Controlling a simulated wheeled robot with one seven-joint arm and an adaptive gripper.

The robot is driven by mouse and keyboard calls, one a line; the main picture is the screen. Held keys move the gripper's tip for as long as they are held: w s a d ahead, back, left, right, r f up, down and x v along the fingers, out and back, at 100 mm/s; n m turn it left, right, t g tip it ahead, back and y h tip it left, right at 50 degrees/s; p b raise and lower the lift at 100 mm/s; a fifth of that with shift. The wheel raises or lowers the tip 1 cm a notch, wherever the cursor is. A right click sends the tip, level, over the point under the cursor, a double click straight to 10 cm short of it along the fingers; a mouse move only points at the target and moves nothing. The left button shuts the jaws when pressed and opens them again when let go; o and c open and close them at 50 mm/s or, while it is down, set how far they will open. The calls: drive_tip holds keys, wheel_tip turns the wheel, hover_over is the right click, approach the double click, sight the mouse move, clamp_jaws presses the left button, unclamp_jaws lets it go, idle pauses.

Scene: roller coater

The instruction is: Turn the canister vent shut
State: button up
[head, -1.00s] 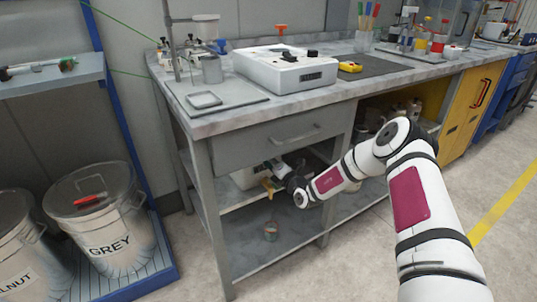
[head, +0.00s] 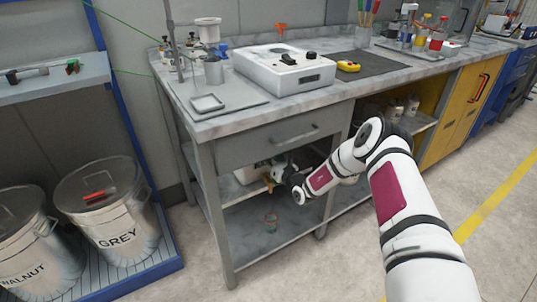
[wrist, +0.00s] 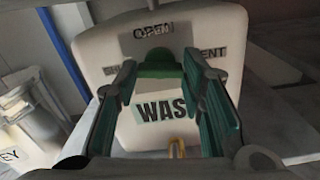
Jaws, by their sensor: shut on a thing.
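A pale waste canister (wrist: 108,50) fills the middle of the wrist view, with the words OPEN, VENT and a partly covered WAS on it. A green vent knob (wrist: 160,66) sits between the fingertips. My gripper (wrist: 160,74) is shut on this knob, one finger on each side. The fingers hide parts of the lettering. The vent knob cannot be made out there.
The drawer (head: 268,140) and bench top (head: 230,122) lie above the canister. A yellow tap (wrist: 177,147) shows low on the canister. Lidded bins (head: 112,215) stand at left; the floor at right is clear.

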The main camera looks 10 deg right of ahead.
drive_tip(key=shift+n, duration=1.1)
drive_tip(key=shift+p, duration=0.3)
drive_tip(key=o, duration=1.1)
drive_tip(key=shift+o, duration=0.2)
drive_tip(key=v, duration=1.2)
